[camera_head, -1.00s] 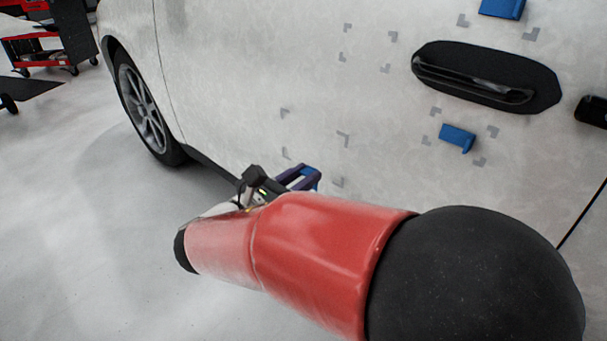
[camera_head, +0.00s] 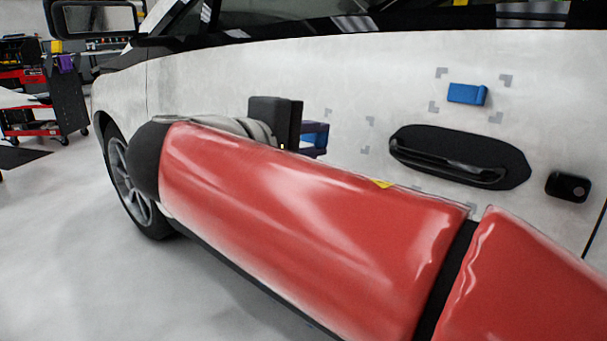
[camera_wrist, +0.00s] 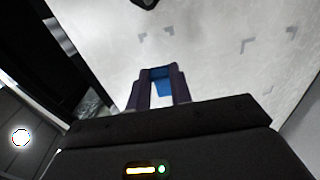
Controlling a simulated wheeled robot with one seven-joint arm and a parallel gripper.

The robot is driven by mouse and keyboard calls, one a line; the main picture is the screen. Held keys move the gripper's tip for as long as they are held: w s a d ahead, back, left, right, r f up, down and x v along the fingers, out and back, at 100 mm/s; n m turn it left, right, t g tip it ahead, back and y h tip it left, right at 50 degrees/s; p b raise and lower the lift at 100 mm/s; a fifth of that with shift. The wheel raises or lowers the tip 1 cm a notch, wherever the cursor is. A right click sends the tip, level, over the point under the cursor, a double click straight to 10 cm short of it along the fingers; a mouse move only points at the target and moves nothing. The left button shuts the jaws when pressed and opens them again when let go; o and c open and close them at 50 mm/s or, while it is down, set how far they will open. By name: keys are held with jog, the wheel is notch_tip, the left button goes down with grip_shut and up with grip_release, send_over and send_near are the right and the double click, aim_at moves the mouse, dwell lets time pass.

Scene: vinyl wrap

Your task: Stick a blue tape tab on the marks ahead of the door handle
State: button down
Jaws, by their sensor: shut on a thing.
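My gripper (camera_head: 314,140) is shut on a blue tape tab (camera_wrist: 161,83), held between its purple fingertips (camera_wrist: 157,95). A bit of that blue also shows in the head view. The gripper is beside the pale car door (camera_head: 400,75), left of the grey corner marks (camera_head: 369,121) ahead of the handle. Some of these marks may be hidden behind the gripper and arm. The black door handle (camera_head: 450,158) is farther right. The wrist view shows several grey marks (camera_wrist: 248,45) on the panel. I cannot tell whether the tab touches the door.
Another blue tab (camera_head: 466,94) sits among grey corner marks above the handle. A black fitting (camera_head: 568,186) is right of the handle. The side mirror (camera_head: 98,19) juts out at upper left. A red and black tool cart (camera_head: 55,100) stands far left.

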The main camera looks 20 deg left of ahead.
aim_at(355, 133)
jog(key=shift+b+x, duration=0.35)
jog(key=shift+x, duration=3.35)
jog(key=shift+x, duration=0.8)
jog(key=c, duration=1.2)
grip_release()
jog(key=shift+o, duration=0.2)
